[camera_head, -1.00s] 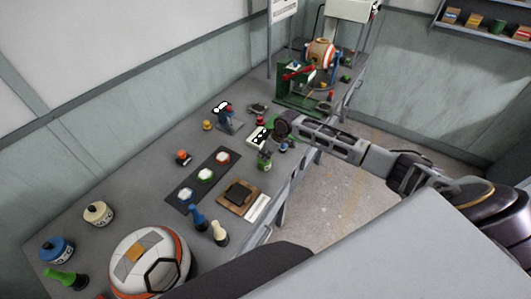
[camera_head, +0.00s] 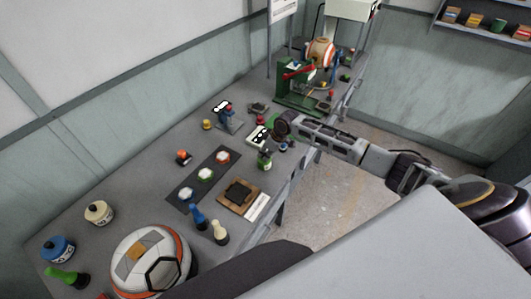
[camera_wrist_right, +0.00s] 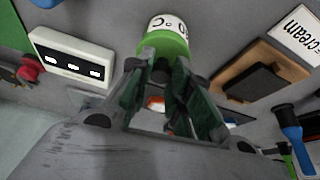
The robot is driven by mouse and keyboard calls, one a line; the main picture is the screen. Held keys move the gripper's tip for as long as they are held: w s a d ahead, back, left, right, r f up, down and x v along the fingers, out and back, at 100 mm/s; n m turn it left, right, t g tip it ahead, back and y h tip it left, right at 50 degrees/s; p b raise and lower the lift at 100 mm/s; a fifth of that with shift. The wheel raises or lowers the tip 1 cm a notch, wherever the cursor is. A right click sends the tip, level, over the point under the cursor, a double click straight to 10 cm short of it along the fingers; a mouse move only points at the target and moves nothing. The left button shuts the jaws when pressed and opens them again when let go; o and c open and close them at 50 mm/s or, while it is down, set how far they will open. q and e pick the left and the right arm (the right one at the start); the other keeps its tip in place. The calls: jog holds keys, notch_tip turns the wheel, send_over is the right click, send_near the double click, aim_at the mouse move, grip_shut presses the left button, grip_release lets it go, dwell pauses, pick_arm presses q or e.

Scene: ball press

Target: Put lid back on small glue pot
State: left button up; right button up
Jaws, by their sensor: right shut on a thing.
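A small green pot (camera_head: 264,160) with a white lettered patch stands near the right edge of the workbench. It also shows in the right wrist view (camera_wrist_right: 167,45), at the top, right at the fingertips. My right gripper (camera_wrist_right: 163,70) is closed around its near green part. From the head view, my right gripper (camera_head: 272,147) is small and dark above the pot, and its fingers are hard to see. I cannot tell whether its grip is on a lid or on the pot's body. My left gripper is not in view.
A white box (camera_head: 257,137) stands close to the pot, and a brown board with a dark pad (camera_head: 239,192) lies nearby. A dark mat (camera_head: 190,193) holds hexagonal pieces. Blue and cream jars (camera_head: 98,213) and a large ball (camera_head: 148,262) fill the near end. A green press (camera_head: 297,100) stands farther back.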

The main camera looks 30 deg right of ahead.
dwell(0.5)
dwell(0.3)
jog(key=o, duration=1)
jog(key=shift+c, duration=0.2)
jog(key=shift+o, duration=0.3)
jog(key=o, duration=0.4)
jog(key=shift+r+p, duration=0.1)
jog(key=shift+p, duration=0.2)
jog(key=shift+r+p, duration=0.65)
jog(key=shift+r, duration=2.75)
